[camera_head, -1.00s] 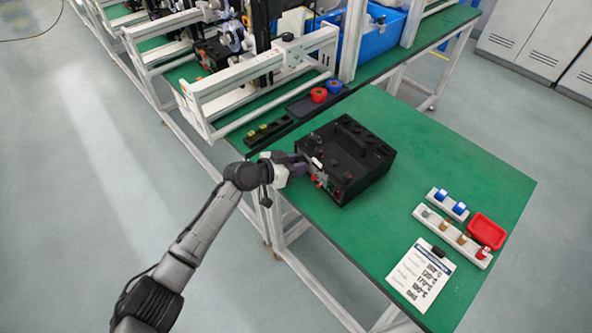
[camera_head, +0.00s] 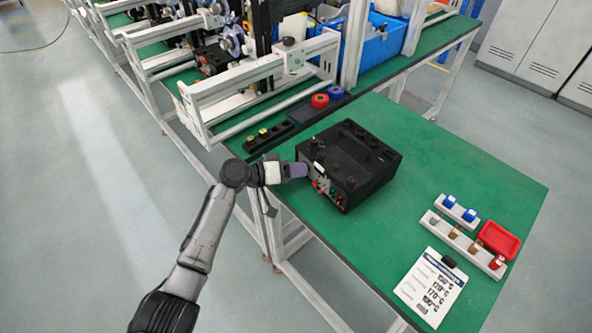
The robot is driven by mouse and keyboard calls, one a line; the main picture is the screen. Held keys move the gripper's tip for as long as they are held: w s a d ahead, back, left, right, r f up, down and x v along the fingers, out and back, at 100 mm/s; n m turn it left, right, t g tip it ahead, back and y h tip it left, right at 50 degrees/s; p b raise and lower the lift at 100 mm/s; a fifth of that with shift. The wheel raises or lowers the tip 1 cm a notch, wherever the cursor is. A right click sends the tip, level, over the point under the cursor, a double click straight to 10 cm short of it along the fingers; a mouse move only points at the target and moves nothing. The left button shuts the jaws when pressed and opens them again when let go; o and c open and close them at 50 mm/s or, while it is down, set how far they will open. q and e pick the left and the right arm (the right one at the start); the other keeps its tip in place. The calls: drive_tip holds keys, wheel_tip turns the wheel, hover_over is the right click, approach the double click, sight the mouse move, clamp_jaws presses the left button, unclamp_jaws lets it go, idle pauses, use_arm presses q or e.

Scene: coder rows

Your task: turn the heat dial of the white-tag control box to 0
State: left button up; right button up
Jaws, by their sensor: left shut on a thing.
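The black control box (camera_head: 360,160) stands on the near green bench. Its front panel faces lower left and carries a small white tag (camera_head: 318,167) and red and green fittings lower down. My left gripper (camera_head: 304,170) comes in from the left with its tips at the upper left of that panel, beside the tag. It is shut on the heat dial, which the fingers hide, so the dial's setting cannot be read. My right gripper is not in view.
A card with temperature lines (camera_head: 432,287), a white rack of small spools (camera_head: 462,243) and a red tray (camera_head: 496,240) lie at the bench's right. The bench middle is clear.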

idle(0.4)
use_arm(q)
drive_tip(key=o, duration=0.6)
drive_tip(key=shift+o, duration=0.2)
drive_tip(key=shift+s+a+r, duration=0.1)
drive_tip(key=shift+a, duration=0.35)
drive_tip(key=p+v, duration=0.2)
drive_tip(key=v, duration=1.1)
drive_tip(key=shift+p, duration=0.4)
drive_tip(key=shift+d, duration=0.1)
